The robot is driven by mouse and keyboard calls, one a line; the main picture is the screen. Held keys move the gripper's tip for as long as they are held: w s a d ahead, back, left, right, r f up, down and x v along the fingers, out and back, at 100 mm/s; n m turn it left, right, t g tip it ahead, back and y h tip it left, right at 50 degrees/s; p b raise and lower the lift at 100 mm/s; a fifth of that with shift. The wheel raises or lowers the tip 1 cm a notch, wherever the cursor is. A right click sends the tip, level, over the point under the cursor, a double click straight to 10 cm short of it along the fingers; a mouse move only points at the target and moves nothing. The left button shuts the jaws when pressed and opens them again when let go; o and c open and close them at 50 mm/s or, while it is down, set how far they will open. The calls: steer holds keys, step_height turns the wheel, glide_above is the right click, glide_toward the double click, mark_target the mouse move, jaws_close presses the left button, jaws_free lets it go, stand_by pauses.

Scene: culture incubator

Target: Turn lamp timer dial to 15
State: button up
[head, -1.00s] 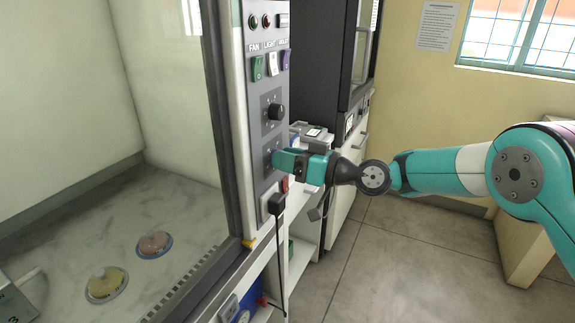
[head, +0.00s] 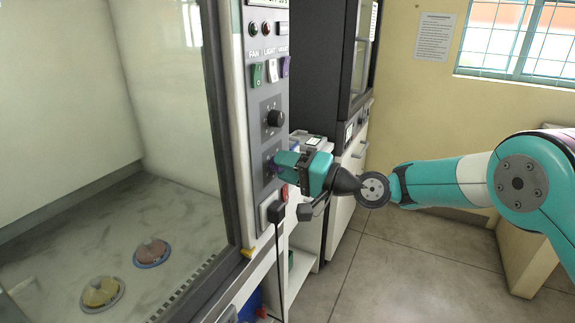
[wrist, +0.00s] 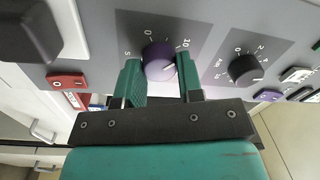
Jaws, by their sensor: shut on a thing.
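The purple dial (wrist: 158,60) sits on a grey plate of the control panel, with "0" and "10" readable among its marks; the rest of the scale is partly hidden. A pale pointer mark on the dial faces the lower right in the wrist view. My gripper (head: 277,163) is at the lower dial of the panel, its two green fingers shut on the purple dial, one on each side. In the head view the dial is mostly hidden by the fingers.
A black dial (head: 276,118) is just above on the panel. Green, white and purple switches (head: 272,70) are higher. A red switch (wrist: 67,81) and a black plug (head: 277,211) with a cable are close below. Two dishes lie inside the cabinet.

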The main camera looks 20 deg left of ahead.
steer(key=m+p, duration=0.3)
steer(key=m, duration=0.6)
steer(key=shift+t, duration=0.4)
steer(key=shift+m, duration=0.4)
steer(key=shift+f, duration=0.1)
steer(key=o, duration=0.9)
steer(key=shift+d, duration=0.1)
